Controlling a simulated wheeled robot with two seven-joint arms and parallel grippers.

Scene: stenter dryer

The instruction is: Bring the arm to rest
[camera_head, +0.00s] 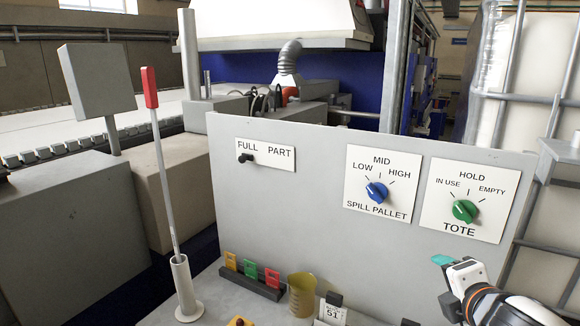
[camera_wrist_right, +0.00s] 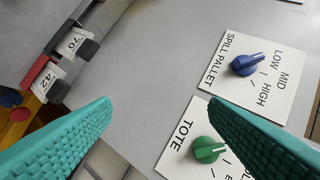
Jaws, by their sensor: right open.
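My right gripper (camera_head: 446,262) is at the lower right of the head view, in front of the grey panel (camera_head: 310,180) and below the TOTE dial. In the right wrist view its two teal fingers (camera_wrist_right: 160,106) stand wide apart with nothing between them. The green TOTE knob (camera_head: 465,210) points up-left toward IN USE; it also shows in the wrist view (camera_wrist_right: 208,150), beside the right-hand finger and apart from it. The blue SPILL PALLET knob (camera_head: 377,192) points toward LOW and shows in the wrist view (camera_wrist_right: 246,64). My left gripper is not in view.
A black FULL/PART lever (camera_head: 246,158) sits at FULL. A red-tipped rod (camera_head: 151,88) stands in a white holder (camera_head: 183,290) at left. Coloured tags (camera_head: 250,268), a yellowish cup (camera_head: 301,294) and a number card (camera_head: 332,312) stand on the ledge. A metal-framed tote (camera_head: 525,70) is at right.

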